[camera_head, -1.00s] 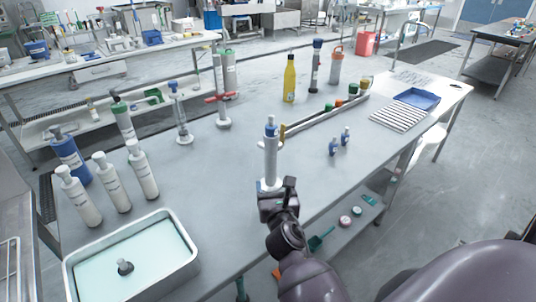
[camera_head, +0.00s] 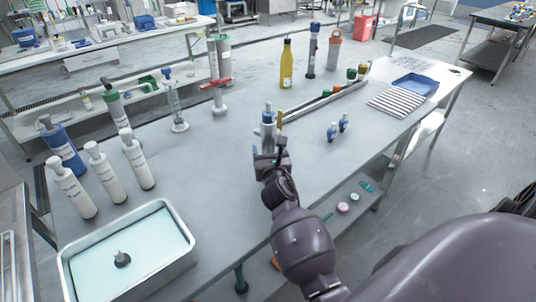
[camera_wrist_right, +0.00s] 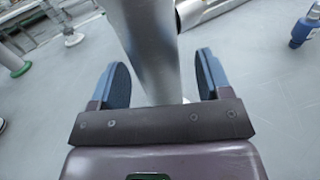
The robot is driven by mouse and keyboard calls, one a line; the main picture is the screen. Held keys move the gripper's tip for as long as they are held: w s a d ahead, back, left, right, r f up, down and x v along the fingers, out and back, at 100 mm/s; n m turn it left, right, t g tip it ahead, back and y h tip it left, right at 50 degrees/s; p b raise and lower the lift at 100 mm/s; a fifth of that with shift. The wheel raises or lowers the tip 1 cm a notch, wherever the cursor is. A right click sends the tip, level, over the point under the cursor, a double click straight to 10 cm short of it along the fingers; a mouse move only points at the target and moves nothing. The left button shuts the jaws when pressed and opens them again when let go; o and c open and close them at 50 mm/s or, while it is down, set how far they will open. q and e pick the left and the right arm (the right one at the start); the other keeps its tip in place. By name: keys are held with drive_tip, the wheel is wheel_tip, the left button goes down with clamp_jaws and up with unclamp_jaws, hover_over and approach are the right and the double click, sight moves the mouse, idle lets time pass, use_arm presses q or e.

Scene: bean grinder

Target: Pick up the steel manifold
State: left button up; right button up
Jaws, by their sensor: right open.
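The steel manifold (camera_head: 325,101) appears to be the long metal bar with coloured knobs lying across the table; its near end (camera_wrist_right: 205,8) seems to show at the top of the right wrist view. An upright steel cylinder (camera_head: 268,130) with a blue top stands close to the bar's near end. My right gripper (camera_head: 270,158) is open and low over the table at this cylinder. In the right wrist view the cylinder's body (camera_wrist_right: 150,45) stands between the two spread blue fingers (camera_wrist_right: 163,78), with gaps at the sides. The gripper hides the cylinder's base in the head view. My left gripper is out of view.
A yellow bottle (camera_head: 286,65) is behind the bar. A striped rack (camera_head: 395,104) and blue tray (camera_head: 415,84) are at right.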

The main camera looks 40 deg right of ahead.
drive_tip(key=shift+x, duration=1.1)
drive_tip(key=shift+c, duration=0.4)
drive_tip(key=c, duration=1.2)
